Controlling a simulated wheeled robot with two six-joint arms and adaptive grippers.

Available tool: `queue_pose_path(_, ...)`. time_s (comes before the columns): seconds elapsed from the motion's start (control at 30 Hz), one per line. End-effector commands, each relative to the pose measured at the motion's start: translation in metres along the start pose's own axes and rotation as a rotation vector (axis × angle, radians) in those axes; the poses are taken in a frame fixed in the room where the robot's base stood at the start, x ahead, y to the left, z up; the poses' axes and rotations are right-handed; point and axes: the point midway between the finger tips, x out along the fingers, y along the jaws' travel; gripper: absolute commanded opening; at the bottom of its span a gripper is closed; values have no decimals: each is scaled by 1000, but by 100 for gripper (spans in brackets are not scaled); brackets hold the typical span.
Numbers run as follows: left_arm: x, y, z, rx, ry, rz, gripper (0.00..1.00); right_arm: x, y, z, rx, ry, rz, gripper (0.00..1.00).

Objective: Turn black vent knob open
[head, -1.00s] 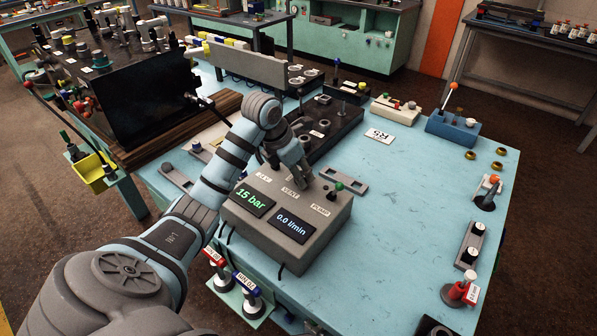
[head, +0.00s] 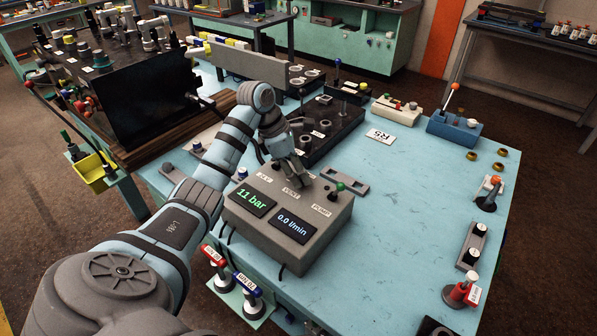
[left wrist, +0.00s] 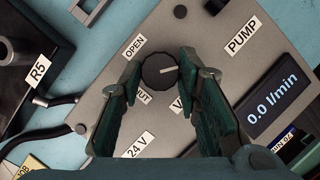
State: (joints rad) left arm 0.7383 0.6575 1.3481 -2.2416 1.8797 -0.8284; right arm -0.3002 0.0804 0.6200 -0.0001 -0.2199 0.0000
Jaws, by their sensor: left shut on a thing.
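The black vent knob (left wrist: 161,70) is round with a white pointer line, on the top of a grey control box (head: 285,255). In the left wrist view the pointer lies nearly level, toward the right. The OPEN label (left wrist: 134,46) is at the knob's upper left; a partly hidden label ending in "UT" is below left. My left gripper (left wrist: 160,72) is shut on the knob, one green-padded finger on each side. In the head view my left gripper (head: 298,178) hides the knob from above. The box displays read 11 bar (head: 252,199) and 0.0 l/min (head: 294,222).
A green-tipped pump lever (head: 340,187) stands right of the gripper on the box. A dark block with ports (head: 325,130) is behind it. The blue tabletop (head: 420,190) is mostly clear to the right.

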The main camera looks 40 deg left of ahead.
Motion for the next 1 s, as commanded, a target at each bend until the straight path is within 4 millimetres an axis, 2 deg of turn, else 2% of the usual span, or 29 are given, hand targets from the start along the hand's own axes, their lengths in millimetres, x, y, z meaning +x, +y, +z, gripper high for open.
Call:
queue_pose_path(0.7,1,4,3,624,-4,-262,3,5,0,0,0,0,0,0)
queue_pose_path(1.0,5,6,3,837,-3,-347,3,28,-2,2,0,0,0,0)
